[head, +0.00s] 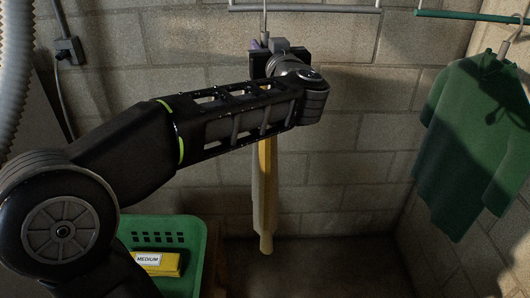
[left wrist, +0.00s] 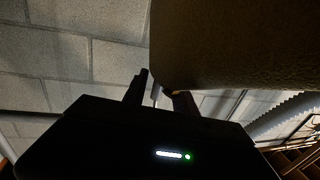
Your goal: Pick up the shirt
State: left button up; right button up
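A pale yellow shirt (head: 264,195) hangs edge-on to me at the centre of the head view, partly hidden behind my left arm. A broad tan surface, apparently the shirt (left wrist: 235,45), fills the upper right of the left wrist view. My left gripper (head: 266,45) is at the top of the shirt, by the hanger hook (head: 264,20). In the left wrist view, the two fingers of the left gripper (left wrist: 157,94) stand apart with a thin grey rod between them. Contact with that rod is not clear. My right gripper is out of view.
A green shirt (head: 470,140) hangs at the right below a green rail (head: 470,15). A grey rail (head: 320,9) runs along the top centre. A green basket (head: 185,230) holds a yellow item labelled MEDIUM (head: 155,264). A block wall (head: 350,130) stands behind.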

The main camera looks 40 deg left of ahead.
pick_arm(q)
grip_shut()
dwell(1.1)
